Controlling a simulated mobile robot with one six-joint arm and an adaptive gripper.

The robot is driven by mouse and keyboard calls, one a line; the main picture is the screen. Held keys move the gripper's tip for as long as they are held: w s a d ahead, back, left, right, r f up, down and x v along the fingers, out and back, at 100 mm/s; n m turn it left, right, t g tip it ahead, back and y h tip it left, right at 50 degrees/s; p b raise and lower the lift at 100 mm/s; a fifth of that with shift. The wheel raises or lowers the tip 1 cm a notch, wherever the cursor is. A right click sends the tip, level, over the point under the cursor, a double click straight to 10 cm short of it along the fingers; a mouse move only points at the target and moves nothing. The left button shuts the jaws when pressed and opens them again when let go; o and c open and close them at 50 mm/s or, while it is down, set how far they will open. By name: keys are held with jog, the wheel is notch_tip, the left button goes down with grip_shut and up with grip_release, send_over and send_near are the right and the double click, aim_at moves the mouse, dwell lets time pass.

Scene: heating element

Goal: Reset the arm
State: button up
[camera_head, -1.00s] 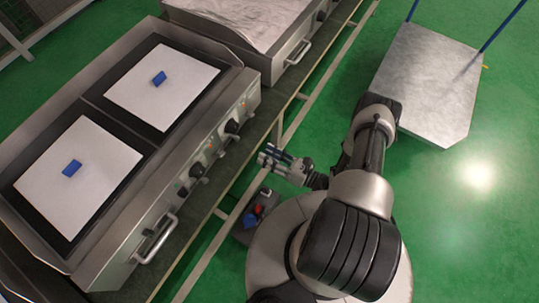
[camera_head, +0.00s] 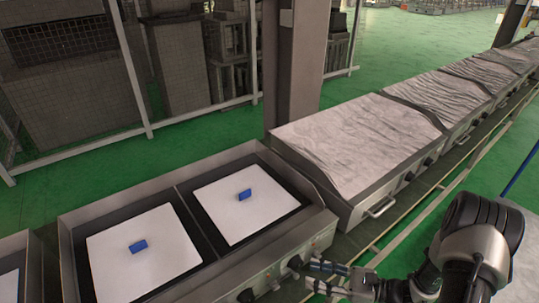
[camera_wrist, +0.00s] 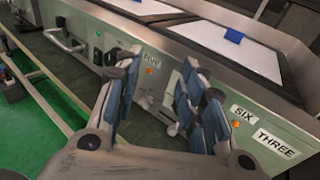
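My gripper (camera_head: 328,277) is at the bottom of the head view, beside the front control panel of the nearer heating unit. In the wrist view my gripper (camera_wrist: 160,95) has its blue-padded fingers spread apart with nothing between them. The heating unit (camera_head: 318,228) has two dark plates, each with a white sheet (camera_head: 120,270) and (camera_head: 225,195) on it. A blue block (camera_head: 138,246) lies on the left sheet, and another blue block (camera_head: 244,195) lies on the right one. The right-hand block also shows in the wrist view (camera_wrist: 234,36).
Covered units (camera_head: 350,150) continue in a row to the right. A dark pillar (camera_head: 296,75) and mesh fencing stand behind. Green floor is open at the right.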

jog(key=s+a+r+n+g+h, duration=0.3)
jog(key=s+r+n+g, duration=0.15)
jog(key=r+n, duration=0.35)
jog(key=s+a+r+n+g+h, duration=0.2)
jog(key=s+r+n+g+h, duration=0.25)
jog(key=r, duration=0.55)
jog(key=s+d+r+n+t+h, duration=0.5)
jog(key=s+r+n+t+h, duration=0.2)
jog(key=s+r+n+h, duration=0.1)
notch_tip(320, 180, up, 2)
jog(key=shift+s+d+r+n+t, duration=0.1)
jog(key=shift+s+d+n+t, duration=0.15)
jog(key=shift+s+n, duration=0.5)
dwell(2.6)
